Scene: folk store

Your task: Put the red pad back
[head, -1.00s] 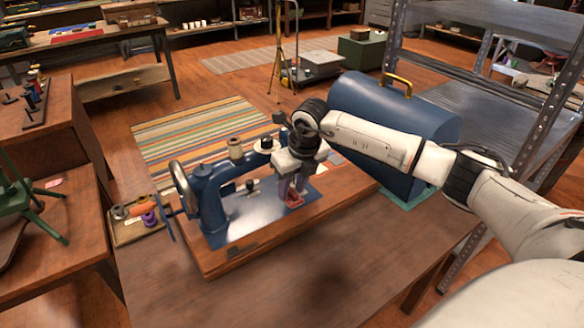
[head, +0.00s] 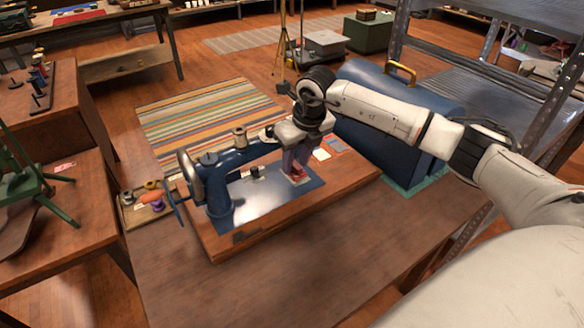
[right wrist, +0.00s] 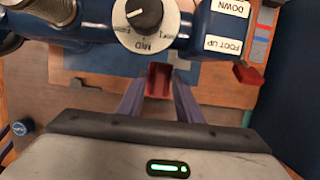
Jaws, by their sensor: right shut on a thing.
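My right gripper (head: 297,173) comes in from the right in the head view, pointing down at the right end of the blue sewing machine (head: 212,190). It is shut on a small red block, which looks like the red pad (head: 299,175). In the right wrist view the red pad (right wrist: 158,80) sits between the fingertips (right wrist: 158,90), in front of the machine head with its dial. The pad appears over the metal bed plate (head: 262,198); I cannot tell whether it touches. A second red piece (right wrist: 248,73) shows at the right in the wrist view. My left gripper is out of view.
The machine's wooden base (head: 225,248) stands on a table (head: 290,255) with clear room in front. A blue case (head: 375,150) stands behind my right arm. A tray of spools (head: 150,207) lies left. A metal shelf post (head: 530,140) rises at right.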

